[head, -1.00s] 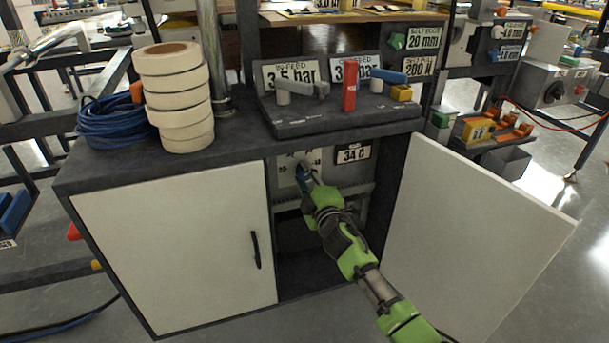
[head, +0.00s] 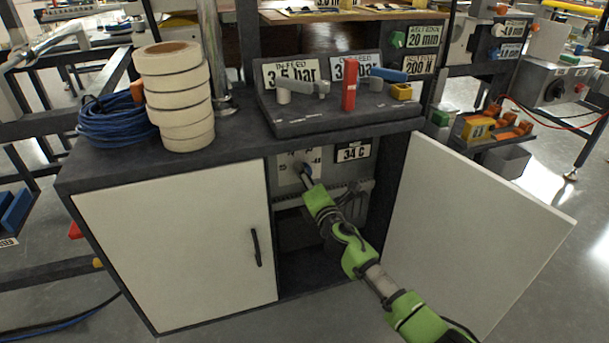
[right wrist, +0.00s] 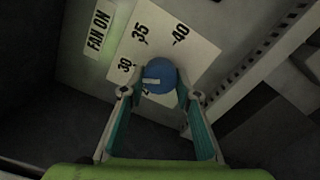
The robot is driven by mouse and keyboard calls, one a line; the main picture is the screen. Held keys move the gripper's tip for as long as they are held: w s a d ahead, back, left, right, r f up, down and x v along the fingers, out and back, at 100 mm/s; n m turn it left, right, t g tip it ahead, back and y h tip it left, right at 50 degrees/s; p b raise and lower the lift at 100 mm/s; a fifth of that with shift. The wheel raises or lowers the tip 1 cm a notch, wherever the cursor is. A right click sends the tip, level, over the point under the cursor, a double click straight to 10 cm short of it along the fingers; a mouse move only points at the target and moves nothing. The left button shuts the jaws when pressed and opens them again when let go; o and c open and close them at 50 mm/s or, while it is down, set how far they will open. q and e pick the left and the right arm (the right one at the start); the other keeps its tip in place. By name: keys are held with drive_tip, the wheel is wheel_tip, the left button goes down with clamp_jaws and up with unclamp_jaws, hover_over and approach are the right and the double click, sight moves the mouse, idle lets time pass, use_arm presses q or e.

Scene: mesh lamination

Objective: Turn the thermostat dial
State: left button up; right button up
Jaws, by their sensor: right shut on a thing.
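The thermostat dial is a round blue knob (right wrist: 160,74) with a short white line. It sits on a white scale plate (right wrist: 189,52) marked 30, 35 and 40, with lower numbers partly hidden. In the right wrist view the white line points left, near the 30 side; I cannot tell the exact value. My right gripper (right wrist: 157,92) is shut on the dial, one finger on each side. In the head view my right gripper (head: 305,179) reaches into the open cabinet at the plate (head: 285,171), hiding most of the dial. A display (head: 353,152) beside it reads 34 C. My left gripper is out of view.
The open cabinet door (head: 470,235) stands right of my right arm, and the closed door (head: 175,245) is at left. A dark shelf or rail runs below the dial. Tape rolls (head: 178,95) stand on the top.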

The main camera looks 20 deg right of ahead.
drive_tip(key=shift+f+n, duration=0.1)
drive_tip(key=shift+n, duration=0.3)
drive_tip(key=o, duration=1.1)
drive_tip(key=shift+s, duration=0.15)
drive_tip(key=s, duration=1.1)
drive_tip(key=shift+s+d, duration=0.2)
drive_tip(key=shift+s, duration=0.2)
